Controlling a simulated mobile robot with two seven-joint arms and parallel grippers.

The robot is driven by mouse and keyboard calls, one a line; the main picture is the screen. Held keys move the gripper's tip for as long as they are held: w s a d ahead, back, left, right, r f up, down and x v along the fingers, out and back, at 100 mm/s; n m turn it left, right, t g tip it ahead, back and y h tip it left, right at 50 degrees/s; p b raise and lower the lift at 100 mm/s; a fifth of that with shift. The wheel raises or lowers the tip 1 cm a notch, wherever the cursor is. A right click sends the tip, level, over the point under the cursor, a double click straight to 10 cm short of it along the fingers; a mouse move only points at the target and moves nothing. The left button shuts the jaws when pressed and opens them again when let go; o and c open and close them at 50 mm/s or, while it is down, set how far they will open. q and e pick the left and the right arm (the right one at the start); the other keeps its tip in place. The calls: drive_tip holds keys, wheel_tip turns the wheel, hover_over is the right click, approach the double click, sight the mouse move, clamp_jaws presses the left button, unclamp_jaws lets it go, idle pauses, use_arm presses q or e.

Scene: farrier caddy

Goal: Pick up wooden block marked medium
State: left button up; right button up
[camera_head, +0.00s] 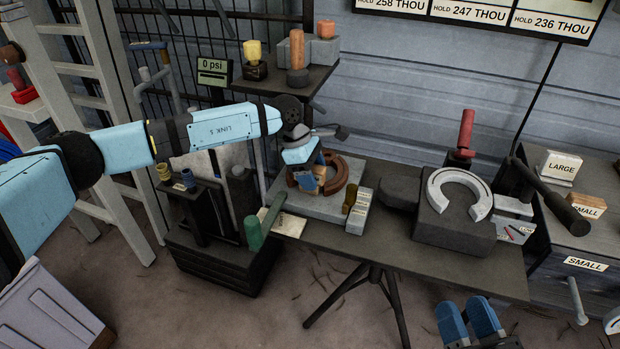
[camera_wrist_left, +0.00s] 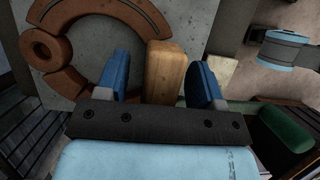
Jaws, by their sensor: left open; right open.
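A plain wooden block (camera_wrist_left: 165,72) stands between the two blue fingers of my left gripper (camera_wrist_left: 158,78) in the left wrist view. No marking shows on the face I see, so I cannot read whether it says medium. Gaps show on both sides of the block; the fingers are open and not closed on it. In the head view my left gripper (camera_head: 308,181) is low over the grey slab (camera_head: 318,207), beside the brown ring (camera_head: 353,170), and largely hides the block. My right gripper (camera_head: 469,321) is open and empty at the bottom, in front of the table.
A grey horseshoe (camera_head: 433,188) lies on a dark stand (camera_head: 452,228). A small shelf (camera_head: 285,82) stands behind my left arm.

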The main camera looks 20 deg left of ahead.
use_arm(q)
drive_tip(key=c, duration=1)
clamp_jaws()
drive_tip(key=shift+r, duration=0.55)
wheel_tip(320, 180, up, 4)
drive_tip(key=shift+f+p, duration=0.2)
drive_tip(key=shift+p, duration=0.45)
wheel_tip(320, 180, up, 15)
drive_tip(key=p, duration=0.3)
drive_tip(key=shift+r, duration=0.2)
use_arm(e)
drive_tip(key=d+f+g+h, duration=0.3)
drive_tip(key=f, duration=0.5)
drive_tip(key=shift+s+f+g, duration=0.25)
drive_tip(key=shift+s+g, duration=0.1)
drive_tip(key=shift+g, duration=0.05)
use_arm(q)
drive_tip(key=shift+o, duration=1.5)
unclamp_jaws()
clamp_jaws()
